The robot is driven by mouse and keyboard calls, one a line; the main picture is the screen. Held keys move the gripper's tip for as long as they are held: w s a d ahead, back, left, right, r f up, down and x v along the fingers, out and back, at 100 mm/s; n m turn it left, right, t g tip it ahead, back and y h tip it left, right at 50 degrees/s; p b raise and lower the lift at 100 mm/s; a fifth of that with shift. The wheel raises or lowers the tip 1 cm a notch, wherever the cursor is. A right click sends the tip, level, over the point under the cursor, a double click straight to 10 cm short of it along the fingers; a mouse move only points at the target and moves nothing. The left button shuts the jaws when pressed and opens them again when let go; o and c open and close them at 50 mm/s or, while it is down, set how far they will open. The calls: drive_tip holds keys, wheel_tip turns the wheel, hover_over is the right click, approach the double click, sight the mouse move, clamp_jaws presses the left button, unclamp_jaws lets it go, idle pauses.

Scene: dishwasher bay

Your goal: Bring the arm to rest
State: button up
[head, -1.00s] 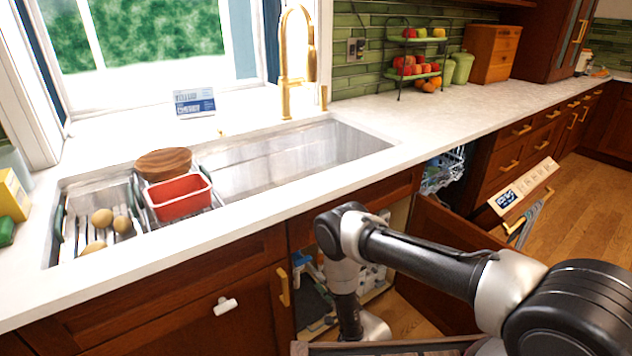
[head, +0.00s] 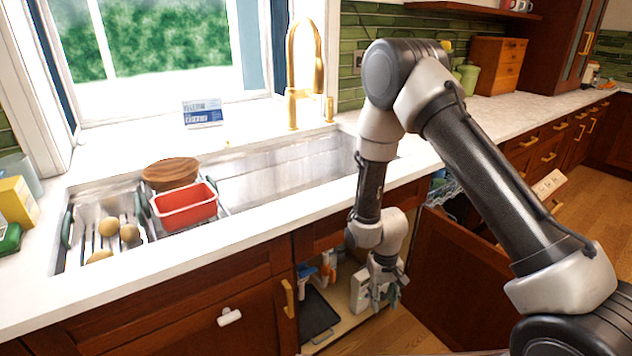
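My arm is raised in front of the counter, its elbow above the counter edge and its forearm hanging down. My gripper (head: 384,290) points downward in front of the open cabinet under the sink (head: 335,318). Its fingers are small and overlap the things behind, so I cannot tell whether they are apart or closed, or whether anything is between them.
The sink (head: 290,168) holds a red bin (head: 186,208), a wooden board (head: 170,174) and a rack with potatoes (head: 129,233). An open cabinet door (head: 455,275) stands right of my gripper. The dishwasher rack (head: 443,190) is partly hidden by my arm.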

drive_tip(key=s+d+r+t, duration=0.2)
drive_tip(key=s+d+r, duration=0.3)
drive_tip(key=r, duration=1)
drive_tip(key=s+d+r+m+t, duration=0.1)
drive_tip(key=s+d+r, duration=0.5)
drive_tip(key=r, duration=0.9)
drive_tip(key=s+d+r+t, duration=0.2)
drive_tip(key=s+d+r, duration=0.4)
drive_tip(key=r, duration=1)
drive_tip(key=shift+s+d+m+t+y, duration=0.25)
drive_tip(key=shift+s+m+t+y, duration=0.05)
drive_tip(key=shift+s, duration=0.75)
drive_tip(key=shift+o, duration=0.4)
drive_tip(key=shift+f, duration=0.1)
